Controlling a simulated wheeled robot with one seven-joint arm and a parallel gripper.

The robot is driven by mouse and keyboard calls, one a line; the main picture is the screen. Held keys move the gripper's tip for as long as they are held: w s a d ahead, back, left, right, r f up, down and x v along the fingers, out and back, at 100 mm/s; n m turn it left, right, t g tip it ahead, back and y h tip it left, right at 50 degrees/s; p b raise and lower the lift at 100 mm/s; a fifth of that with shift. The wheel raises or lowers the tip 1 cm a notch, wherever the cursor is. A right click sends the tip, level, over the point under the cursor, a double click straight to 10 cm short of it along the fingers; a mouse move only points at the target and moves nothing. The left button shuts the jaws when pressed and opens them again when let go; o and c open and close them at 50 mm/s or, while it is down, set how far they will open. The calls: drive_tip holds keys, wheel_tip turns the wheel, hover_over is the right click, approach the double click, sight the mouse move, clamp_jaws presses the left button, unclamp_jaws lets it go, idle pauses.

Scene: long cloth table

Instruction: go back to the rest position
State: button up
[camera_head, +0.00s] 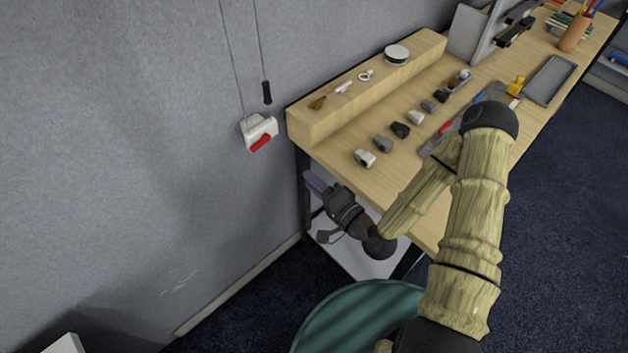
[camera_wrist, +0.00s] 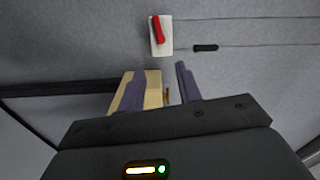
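My gripper (camera_head: 316,184) hangs off the near left end of the wooden table (camera_head: 345,180), between the table and the grey wall. In the wrist view my gripper (camera_wrist: 158,82) has its two purple-grey fingers apart, with nothing held between them. The table's end shows beyond the fingers in that view. My arm reaches across the right of the head view, over the table's front edge, and bends back to the left. Part of the table is hidden behind it.
A white wall box with a red switch (camera_head: 262,143) and a dark cord pull (camera_head: 267,92) hang left of the table. A raised wooden shelf (camera_head: 325,122) holds small items. Several small grey and black pieces line the tabletop. A green round object (camera_head: 345,318) stands below. The wall side is close.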

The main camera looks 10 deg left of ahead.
idle(0.4)
drive_tip(key=w+d+f+n+g+h, duration=0.1)
drive_tip(key=d+n+g+h, duration=0.6)
drive_tip(key=d+h, duration=0.4)
drive_tip(key=s+d+r+g+h, duration=0.2)
drive_tip(key=s+d+r, duration=0.7)
drive_tip(key=r, duration=0.2)
drive_tip(key=shift+d+r+m+h, duration=0.3)
drive_tip(key=shift+d+r+m, duration=0.05)
drive_tip(key=shift+r+m, duration=0.05)
